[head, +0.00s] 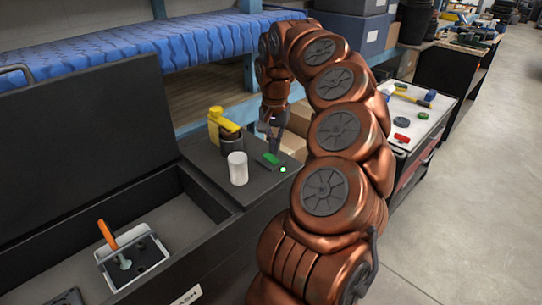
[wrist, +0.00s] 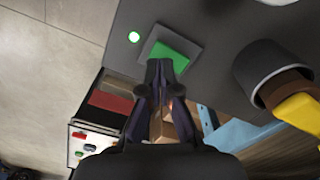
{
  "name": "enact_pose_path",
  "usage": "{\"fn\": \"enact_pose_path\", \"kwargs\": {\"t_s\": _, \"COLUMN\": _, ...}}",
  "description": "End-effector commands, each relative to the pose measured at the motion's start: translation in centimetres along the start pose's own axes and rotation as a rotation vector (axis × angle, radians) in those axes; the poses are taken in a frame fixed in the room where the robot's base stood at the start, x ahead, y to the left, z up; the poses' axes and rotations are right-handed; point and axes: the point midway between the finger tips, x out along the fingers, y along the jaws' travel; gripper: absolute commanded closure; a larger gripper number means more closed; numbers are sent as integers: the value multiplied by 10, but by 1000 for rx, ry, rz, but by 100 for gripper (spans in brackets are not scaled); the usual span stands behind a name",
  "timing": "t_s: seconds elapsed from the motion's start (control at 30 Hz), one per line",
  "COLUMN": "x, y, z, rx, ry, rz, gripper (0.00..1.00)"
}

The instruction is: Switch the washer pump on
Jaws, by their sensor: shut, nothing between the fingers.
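A green rocker switch (head: 271,159) on a dark square base sits on the dark bench top, near its right corner. In the wrist view the green switch (wrist: 178,55) lies just past my fingertips, which overlap its near edge. A small round lamp (head: 283,169) beside the switch glows pale green; the lit lamp also shows in the wrist view (wrist: 134,37). My gripper (head: 268,131) points down just above the switch, its fingers together and empty. In the wrist view my gripper (wrist: 160,66) hides part of the switch base. I cannot tell whether the fingertips touch it.
A dark cup (head: 231,145) with a yellow item (head: 221,123) and a white cylinder (head: 238,169) stand left of the switch. A tray (head: 105,262) with an orange-handled tool lies in the open bench well. A tool cart (head: 426,113) stands at right.

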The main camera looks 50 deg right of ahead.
Motion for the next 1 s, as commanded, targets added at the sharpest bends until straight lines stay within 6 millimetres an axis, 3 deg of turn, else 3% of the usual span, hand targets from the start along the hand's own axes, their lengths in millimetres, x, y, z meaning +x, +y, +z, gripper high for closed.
{"fn": "enact_pose_path", "kwargs": {"t_s": 0.6, "x": -39, "y": 0, "z": 0, "rx": 0, "ry": 1, "rz": 0, "gripper": 100}}
{"fn": "enact_pose_path", "kwargs": {"t_s": 1.0, "x": -42, "y": 0, "z": 0, "rx": -1, "ry": 0, "rz": 0, "gripper": 100}}
